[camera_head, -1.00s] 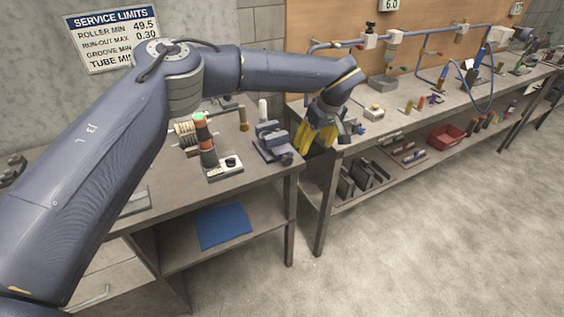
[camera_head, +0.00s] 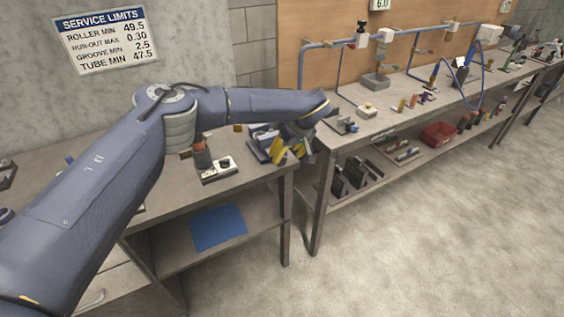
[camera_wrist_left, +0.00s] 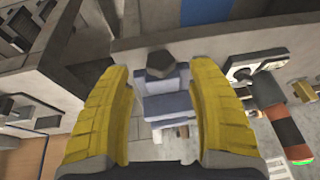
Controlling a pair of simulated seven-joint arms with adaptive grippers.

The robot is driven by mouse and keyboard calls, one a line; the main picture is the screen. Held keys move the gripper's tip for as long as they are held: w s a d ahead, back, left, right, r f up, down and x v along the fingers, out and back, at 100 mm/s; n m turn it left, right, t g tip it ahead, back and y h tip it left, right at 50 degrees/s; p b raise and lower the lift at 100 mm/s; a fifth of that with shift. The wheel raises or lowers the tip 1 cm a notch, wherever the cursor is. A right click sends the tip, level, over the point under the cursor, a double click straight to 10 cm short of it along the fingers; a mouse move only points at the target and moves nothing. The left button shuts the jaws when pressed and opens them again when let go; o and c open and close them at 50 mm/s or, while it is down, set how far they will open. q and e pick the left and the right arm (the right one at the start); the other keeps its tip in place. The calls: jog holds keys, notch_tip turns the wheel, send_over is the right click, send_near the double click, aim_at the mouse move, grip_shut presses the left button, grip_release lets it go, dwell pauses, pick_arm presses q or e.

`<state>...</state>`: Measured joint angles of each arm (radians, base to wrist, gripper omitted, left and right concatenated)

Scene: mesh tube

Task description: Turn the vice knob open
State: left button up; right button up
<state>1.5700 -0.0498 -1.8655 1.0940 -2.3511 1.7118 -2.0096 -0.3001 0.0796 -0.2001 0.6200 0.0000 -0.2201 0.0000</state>
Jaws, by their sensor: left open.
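The blue-grey vice (camera_head: 263,140) sits on the near bench by its front right corner, partly behind my left gripper in the head view. In the left wrist view the vice (camera_wrist_left: 166,103) lies between my fingers, with its dark faceted knob (camera_wrist_left: 160,63) at the end near the bench edge. My left gripper (camera_head: 288,152), with yellow finger pads, is open. One finger is on each side of the knob, with visible gaps, so neither appears to touch it. The knob is hard to make out in the head view. My right gripper is not in view.
A blue sheet (camera_head: 219,226) lies on the lower shelf. A second bench (camera_head: 345,142) with small parts stands close on the right.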

aim_at(282, 161)
pick_arm(q)
jog(key=shift+x, duration=2.75)
jog(key=c, duration=1.2)
